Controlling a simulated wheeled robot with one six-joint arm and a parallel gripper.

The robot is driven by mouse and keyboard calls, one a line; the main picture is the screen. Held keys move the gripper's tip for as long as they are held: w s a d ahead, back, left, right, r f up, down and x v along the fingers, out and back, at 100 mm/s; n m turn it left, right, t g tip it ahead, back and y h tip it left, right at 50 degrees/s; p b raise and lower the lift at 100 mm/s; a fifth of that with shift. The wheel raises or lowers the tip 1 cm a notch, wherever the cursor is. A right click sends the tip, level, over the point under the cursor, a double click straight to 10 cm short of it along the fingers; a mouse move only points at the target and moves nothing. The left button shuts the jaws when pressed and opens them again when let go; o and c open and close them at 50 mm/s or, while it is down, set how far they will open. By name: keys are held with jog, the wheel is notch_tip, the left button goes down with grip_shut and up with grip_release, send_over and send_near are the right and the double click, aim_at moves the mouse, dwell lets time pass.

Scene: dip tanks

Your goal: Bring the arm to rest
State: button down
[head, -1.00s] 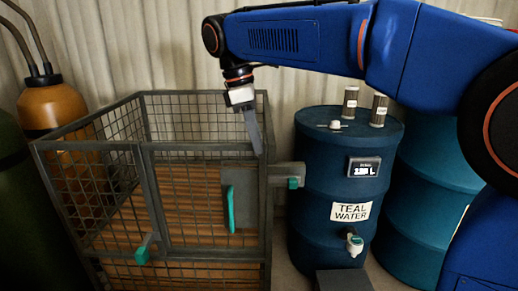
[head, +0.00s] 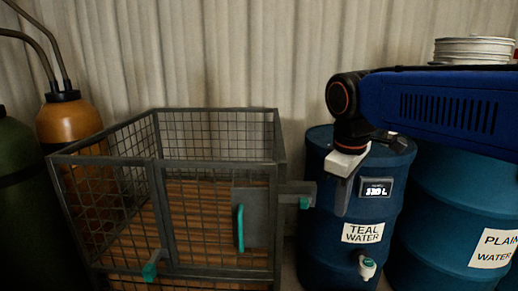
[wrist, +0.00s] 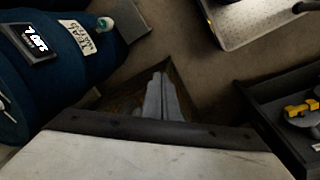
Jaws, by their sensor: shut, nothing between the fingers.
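My blue arm (head: 440,105) reaches in from the right edge of the head view. My gripper (head: 342,198) hangs from its end, pointing down in front of the blue barrel labelled TEAL WATER (head: 318,215). In the wrist view the grey fingers of my gripper (wrist: 160,100) lie together, shut, with nothing between them. They point down towards a dark brown patch of floor. The gripper hides part of the barrel's front, left of its small display (head: 377,188). I cannot tell the exact gap between gripper and barrel.
A wire-mesh cage (head: 216,165) with teal handles stands left of the barrel. A PLAIN WATER barrel (head: 440,225) stands right. An orange cylinder (head: 68,122) and a green one (head: 18,200) are far left. The wrist view shows a pale tray (wrist: 250,18) and a dark tray (wrist: 272,95).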

jog(key=s+d+f+m+t, duration=0.1)
jog(key=s+d+f+m, duration=0.4)
jog(key=s+f, duration=0.2)
jog(key=s+d+f+m+t, duration=0.2)
jog(key=s+d+f+m, duration=0.2)
jog(key=f, duration=0.4)
jog(key=s+d, duration=0.1)
jog(key=s, duration=0.1)
jog(key=shift+s+f+m+y, duration=0.3)
jog(key=shift+s+m+y, duration=0.05)
jog(key=shift+m+y, duration=0.05)
